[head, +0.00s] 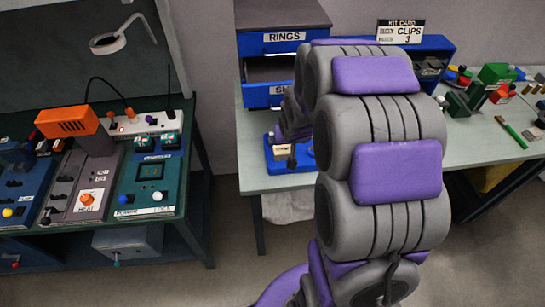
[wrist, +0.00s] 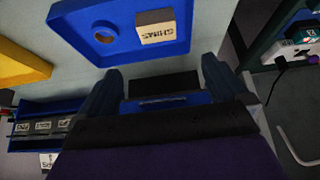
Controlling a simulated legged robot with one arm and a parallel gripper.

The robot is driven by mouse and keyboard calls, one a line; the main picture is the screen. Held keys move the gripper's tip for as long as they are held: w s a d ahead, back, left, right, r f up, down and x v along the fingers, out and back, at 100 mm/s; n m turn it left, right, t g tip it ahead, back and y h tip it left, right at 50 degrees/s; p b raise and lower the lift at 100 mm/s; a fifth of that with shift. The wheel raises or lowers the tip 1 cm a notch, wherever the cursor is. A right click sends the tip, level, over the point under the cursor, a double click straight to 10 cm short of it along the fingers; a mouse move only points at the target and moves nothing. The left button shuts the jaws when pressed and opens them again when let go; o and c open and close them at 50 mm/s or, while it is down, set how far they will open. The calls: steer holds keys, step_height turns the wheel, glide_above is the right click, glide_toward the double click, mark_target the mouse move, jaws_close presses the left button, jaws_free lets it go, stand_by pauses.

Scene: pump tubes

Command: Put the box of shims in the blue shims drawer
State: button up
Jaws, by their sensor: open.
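The box of shims is a small pale box labelled SHIMS (wrist: 155,27), lying in a blue tray (wrist: 85,35) at the top of the wrist view. The tray also shows in the head view (head: 292,164), partly behind my arm. My gripper (wrist: 163,75) is open, its two dark fingers apart, with the box beyond the fingertips and not between them. In the head view my arm hides most of the gripper. The blue shims drawer (head: 262,97) is pulled out below the RINGS drawer; its label is partly hidden by my arm and its visible inside looks dark.
The drawer cabinet (head: 285,14) stands at the back left of the pale table (head: 255,180). A blue clips rack (head: 435,48) with a kit card stands right of my arm, near loose coloured parts. A dark green bench (head: 185,200) with devices stands left, across a floor gap.

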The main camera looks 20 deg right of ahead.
mark_target(284, 149)
steer(key=b+x, duration=0.1)
steer(key=x, duration=0.5)
steer(key=b+x, duration=0.1)
steer(key=x, duration=0.4)
steer(key=shift+w+d+f, duration=0.1)
steer(key=shift+d+f, duration=0.15)
steer(key=shift+f, duration=0.1)
steer(key=b+x, duration=0.2)
steer(key=x, duration=0.2)
steer(key=shift+d+f, duration=0.1)
steer(key=shift+f, duration=0.2)
steer(key=shift+w+f, duration=0.15)
steer(key=shift+f, duration=0.2)
steer(key=shift+r, duration=0.1)
steer(key=c, duration=1)
